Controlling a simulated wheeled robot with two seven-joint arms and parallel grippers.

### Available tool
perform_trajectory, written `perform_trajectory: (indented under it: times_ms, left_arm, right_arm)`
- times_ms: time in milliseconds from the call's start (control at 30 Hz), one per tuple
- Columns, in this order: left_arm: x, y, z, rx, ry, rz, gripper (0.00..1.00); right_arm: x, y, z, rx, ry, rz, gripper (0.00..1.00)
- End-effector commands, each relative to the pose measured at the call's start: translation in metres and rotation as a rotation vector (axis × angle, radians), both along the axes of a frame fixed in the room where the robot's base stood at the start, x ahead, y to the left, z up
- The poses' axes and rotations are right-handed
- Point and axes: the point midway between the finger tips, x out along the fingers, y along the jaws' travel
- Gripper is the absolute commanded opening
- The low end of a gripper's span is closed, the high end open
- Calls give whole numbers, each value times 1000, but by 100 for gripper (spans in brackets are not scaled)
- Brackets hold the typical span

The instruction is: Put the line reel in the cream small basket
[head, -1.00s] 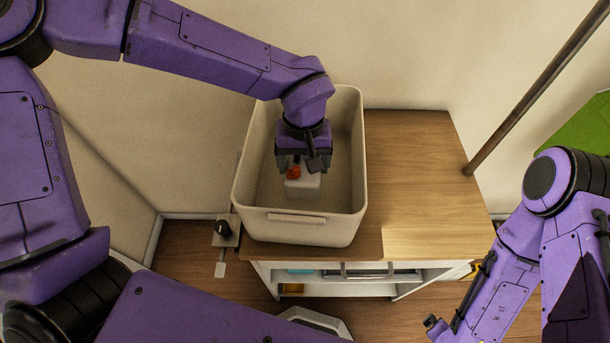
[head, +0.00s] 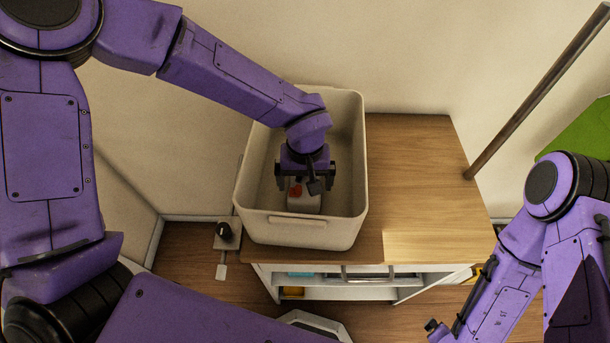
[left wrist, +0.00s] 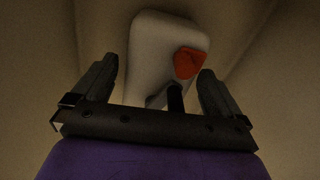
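The line reel (head: 304,203), a pale rounded block with a red part, is inside the cream small basket (head: 300,232), near its front wall. In the left wrist view the reel (left wrist: 152,45) shows beyond and between my fingertips, with a gap on each side. My left gripper (head: 305,184) is down inside the basket, just above and behind the reel. Its fingers are apart, and in the left wrist view the gripper (left wrist: 157,70) holds nothing. The reel's far side is partly hidden by the gripper.
The basket stands at the left of a wooden shelf top (head: 420,180), whose right part is clear. Open shelves (head: 340,283) with several items lie below. A brown pole (head: 535,93) rises at the right. The basket walls surround my left gripper.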

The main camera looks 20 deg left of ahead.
Motion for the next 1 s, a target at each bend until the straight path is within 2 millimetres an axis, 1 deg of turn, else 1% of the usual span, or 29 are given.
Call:
perform_trajectory:
  times_ms: [67,167,300,400,533,600,700,1000]
  left_arm:
    - [1,0,7,-1,-3,2,100]
    - [1,0,26,-3,-4,2,100]
    - [1,0,64,-5,-6,3,100]
    - [1,0,89,-4,-5,2,100]
    - [1,0,111,-1,-3,2,100]
    - [0,0,118,0,-2,1,100]
    - [0,0,122,-1,-1,0,100]
    - [0,0,122,0,-1,0,100]
  right_arm:
    - [0,0,0,0,0,0,100]
    - [0,0,0,0,0,0,100]
    - [0,0,0,0,0,0,100]
    - [0,0,0,0,0,0,100]
    - [0,0,0,0,0,0,100]
    - [0,0,0,0,0,0,100]
    - [0,0,0,0,0,0,100]
    - [0,0,0,0,0,0,100]
